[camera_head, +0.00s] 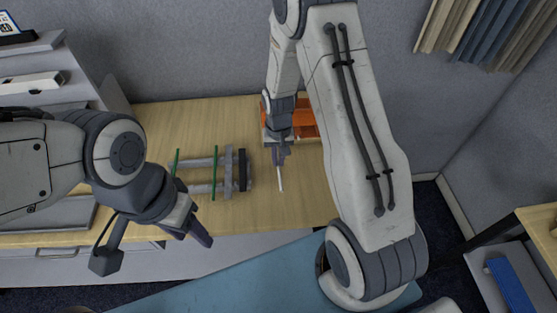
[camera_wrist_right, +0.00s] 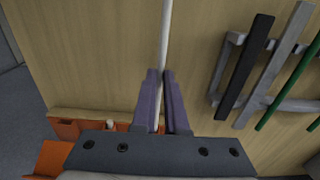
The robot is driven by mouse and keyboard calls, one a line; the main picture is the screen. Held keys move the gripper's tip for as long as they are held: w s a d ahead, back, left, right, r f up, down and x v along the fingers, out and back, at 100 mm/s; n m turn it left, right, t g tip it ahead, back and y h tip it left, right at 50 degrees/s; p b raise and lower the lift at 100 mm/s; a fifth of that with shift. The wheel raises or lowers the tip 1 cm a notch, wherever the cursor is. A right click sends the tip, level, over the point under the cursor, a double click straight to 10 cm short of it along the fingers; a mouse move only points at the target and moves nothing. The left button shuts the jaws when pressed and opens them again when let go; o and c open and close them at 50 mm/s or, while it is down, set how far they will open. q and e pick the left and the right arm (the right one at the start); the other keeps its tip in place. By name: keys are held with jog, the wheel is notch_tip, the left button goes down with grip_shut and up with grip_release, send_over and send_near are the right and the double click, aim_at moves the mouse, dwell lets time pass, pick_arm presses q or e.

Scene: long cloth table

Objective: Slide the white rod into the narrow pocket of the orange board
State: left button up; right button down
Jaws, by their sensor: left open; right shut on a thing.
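The white rod (camera_head: 281,179) is in my right gripper (camera_head: 281,158), which is shut on it. In the head view the rod points down the picture from the fingers, over the wooden table. In the right wrist view the rod (camera_wrist_right: 165,40) runs up from between the fingertips (camera_wrist_right: 163,75). The orange board (camera_head: 304,118) lies at the back of the table, partly hidden behind my right arm. Its edge also shows at the lower left of the right wrist view (camera_wrist_right: 52,158). Its narrow pocket cannot be made out. My left gripper (camera_head: 200,235) is open and empty at the table's front edge.
A grey rack with green rods and a black bar (camera_head: 243,170) stands left of the white rod. Its bars also show at the right of the right wrist view (camera_wrist_right: 262,85). Grey shelves (camera_head: 35,85) stand at the far left. Bare wooden tabletop (camera_head: 310,205) lies right of the rod.

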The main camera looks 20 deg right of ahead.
jog(key=shift+w+d, duration=0.2)
jog(key=shift+w, duration=0.3)
jog(key=shift+w, duration=0.3)
jog(key=shift+w+d, duration=0.25)
jog(key=shift+w, duration=0.5)
jog(key=shift+w+d, duration=0.25)
jog(key=shift+w, duration=0.5)
jog(key=shift+w+d, duration=0.2)
jog(key=shift+w, duration=0.4)
jog(key=shift+w+d, duration=0.3)
jog(key=shift+w, duration=0.65)
jog(key=shift+w+d, duration=0.25)
jog(key=shift+w, duration=0.7)
jog(key=shift+s, duration=0.1)
jog(key=shift+s+a+p, duration=0.1)
jog(key=shift+s+a, duration=0.4)
jog(key=shift+s, duration=1.1)
jog(key=shift+s+a+p, duration=0.15)
jog(key=shift+s+a, duration=0.3)
jog(key=shift+s, duration=1.15)
jog(key=shift+s+a+p, duration=0.1)
jog(key=shift+s+a, duration=0.4)
jog(key=shift+s, duration=1.1)
